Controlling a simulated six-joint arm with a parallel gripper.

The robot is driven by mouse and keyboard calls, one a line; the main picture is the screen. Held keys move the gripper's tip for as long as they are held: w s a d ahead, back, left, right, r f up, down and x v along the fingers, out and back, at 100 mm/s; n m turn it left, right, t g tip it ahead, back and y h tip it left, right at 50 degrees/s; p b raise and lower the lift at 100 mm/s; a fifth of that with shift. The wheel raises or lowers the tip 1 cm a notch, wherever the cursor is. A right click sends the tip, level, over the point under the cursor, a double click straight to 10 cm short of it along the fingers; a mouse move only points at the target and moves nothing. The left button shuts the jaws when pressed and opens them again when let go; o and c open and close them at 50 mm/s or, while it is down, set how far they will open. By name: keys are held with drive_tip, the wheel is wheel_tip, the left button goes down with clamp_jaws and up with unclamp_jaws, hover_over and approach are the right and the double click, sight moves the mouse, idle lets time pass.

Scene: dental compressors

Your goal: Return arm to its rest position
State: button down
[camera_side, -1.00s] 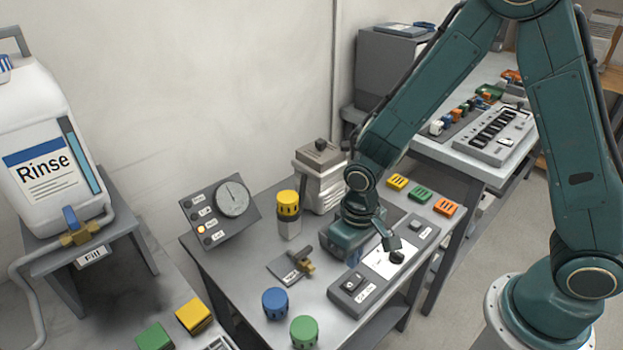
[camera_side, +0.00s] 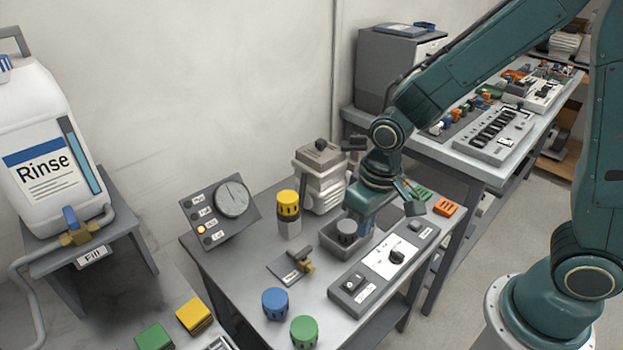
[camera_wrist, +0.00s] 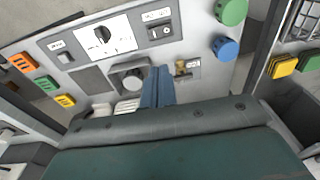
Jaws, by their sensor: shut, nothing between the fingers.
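My gripper (camera_side: 361,224) hangs from the green arm above the rear right part of the grey bench (camera_side: 245,285). Its blue fingers are together and empty; they also show in the wrist view (camera_wrist: 157,85). In the side view the fingers are partly hidden by the wrist housing. Just beside them is a grey cylinder (camera_side: 346,233) in a grey tray (camera_side: 338,247). The control panel with a black knob (camera_side: 397,256) lies in front of the gripper, apart from it.
A compressor (camera_side: 320,182) stands behind the gripper and a yellow-topped filter (camera_side: 288,205) to its left. A gauge panel (camera_side: 220,212) is further left. Blue (camera_side: 275,303) and green (camera_side: 304,331) caps stand at the front. A second bench (camera_side: 470,172) is behind right.

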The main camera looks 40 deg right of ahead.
drive_tip(key=s+d+r+t, duration=0.2)
drive_tip(key=s+d+r, duration=0.2)
drive_tip(key=r, duration=0.5)
drive_tip(key=s+d+r+t, duration=0.2)
drive_tip(key=s+d+r, duration=0.1)
drive_tip(key=s+r, duration=0.6)
drive_tip(key=shift+s+d, duration=0.3)
drive_tip(key=shift+d, duration=0.05)
idle(0.4)
